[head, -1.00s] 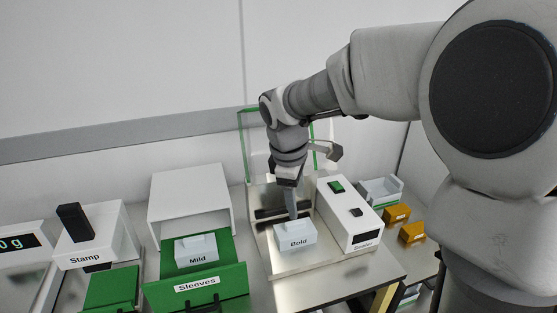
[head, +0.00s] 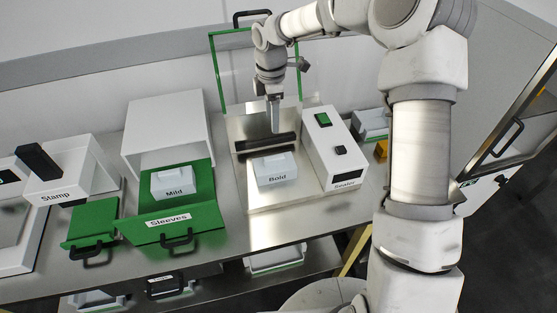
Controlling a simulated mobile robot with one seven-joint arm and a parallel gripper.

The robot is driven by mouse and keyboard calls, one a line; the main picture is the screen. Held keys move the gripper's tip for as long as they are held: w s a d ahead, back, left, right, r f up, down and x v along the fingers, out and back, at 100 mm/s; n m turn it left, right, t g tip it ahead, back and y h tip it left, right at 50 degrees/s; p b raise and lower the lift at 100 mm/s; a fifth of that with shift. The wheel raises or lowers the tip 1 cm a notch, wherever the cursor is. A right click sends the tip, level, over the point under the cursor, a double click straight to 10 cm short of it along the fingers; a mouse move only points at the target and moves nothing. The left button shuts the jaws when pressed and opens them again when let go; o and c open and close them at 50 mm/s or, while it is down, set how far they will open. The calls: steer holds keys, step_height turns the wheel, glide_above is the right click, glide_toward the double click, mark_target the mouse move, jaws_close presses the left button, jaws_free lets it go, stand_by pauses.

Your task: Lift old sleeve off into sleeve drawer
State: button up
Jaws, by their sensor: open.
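A pale sleeve labelled "Bold" (head: 275,171) sits on the metal plate of the sealer (head: 345,160). The open green sleeve drawer (head: 208,210), labelled "Sleeves", is to its left and holds a pale sleeve labelled "Mild" (head: 173,184). My gripper (head: 274,130) points down above and behind the "Bold" sleeve, apart from it. It is open and nothing shows in it; its fingers overlap in this view. Whether anything lies beneath or inside the "Bold" sleeve is hidden.
The sealer's clear green-edged lid (head: 214,72) stands raised behind my gripper. The white sleeve housing (head: 166,128) rises behind the drawer. A stamp unit (head: 58,178) stands at left, with a smaller green drawer (head: 92,224) beside it. A pale tray (head: 372,124) and an orange block (head: 381,149) are at right.

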glide_above(274, 157)
steer(key=f, duration=0.7)
steer(key=s+f, duration=0.1)
steer(key=f, duration=0.3)
steer(key=shift+a, duration=0.25)
steer(key=shift+w+d+f+p, duration=0.1)
steer(key=shift+w+f+p, duration=0.05)
steer(key=shift+f, duration=0.9)
steer(key=shift+w+d+f+p, duration=0.1)
steer(key=shift+w+f, duration=0.1)
steer(key=shift+f, duration=0.8)
steer(key=shift+w+d+f+p, duration=0.1)
steer(key=shift+w+f+p, duration=0.05)
steer(key=shift+f, duration=0.9)
jaws_close()
